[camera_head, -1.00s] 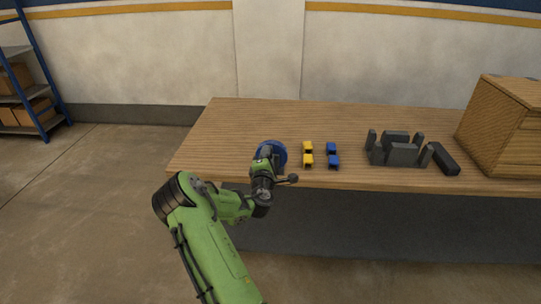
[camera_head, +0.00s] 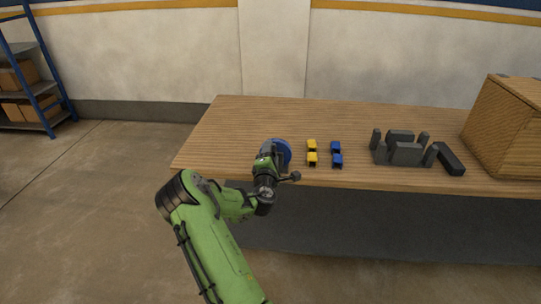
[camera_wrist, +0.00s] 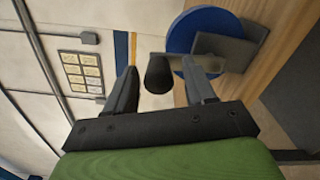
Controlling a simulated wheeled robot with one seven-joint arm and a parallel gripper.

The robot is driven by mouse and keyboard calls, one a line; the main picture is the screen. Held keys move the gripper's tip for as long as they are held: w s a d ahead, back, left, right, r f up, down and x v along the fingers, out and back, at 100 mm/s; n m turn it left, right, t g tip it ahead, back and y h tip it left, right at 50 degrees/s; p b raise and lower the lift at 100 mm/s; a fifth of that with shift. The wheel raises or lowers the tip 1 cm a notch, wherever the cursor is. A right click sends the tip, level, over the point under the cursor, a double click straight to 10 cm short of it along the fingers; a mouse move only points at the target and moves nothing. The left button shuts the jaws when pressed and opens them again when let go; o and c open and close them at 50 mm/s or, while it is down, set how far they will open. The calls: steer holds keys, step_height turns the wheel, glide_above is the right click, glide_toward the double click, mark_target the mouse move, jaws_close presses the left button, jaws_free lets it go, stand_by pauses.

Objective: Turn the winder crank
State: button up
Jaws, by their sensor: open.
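The winder is a blue disc (camera_head: 283,151) on a grey mount near the table's front left edge, partly hidden by my arm. In the wrist view the blue disc (camera_wrist: 190,32) and the grey mount (camera_wrist: 228,48) show at the upper right. A dark cylindrical crank handle (camera_wrist: 159,74) sticks out towards the camera and lies between my two fingers. My gripper (camera_wrist: 160,82) is open, with a finger on each side of the handle and visible gaps. In the head view my gripper (camera_head: 271,152) is at the winder, and its fingertips are hard to make out.
On the wooden table (camera_head: 240,125), yellow pieces (camera_head: 312,152) and blue pieces (camera_head: 336,153) stand right of the winder. A dark grey fixture (camera_head: 405,150) and a wooden box (camera_head: 505,125) are further right. Bare tabletop lies behind them.

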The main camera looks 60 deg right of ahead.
steer(key=b+v, duration=0.9)
steer(key=v, duration=0.6)
steer(key=shift+a+b, duration=0.35)
steer(key=shift+a, duration=0.05)
steer(key=shift+s, duration=0.15)
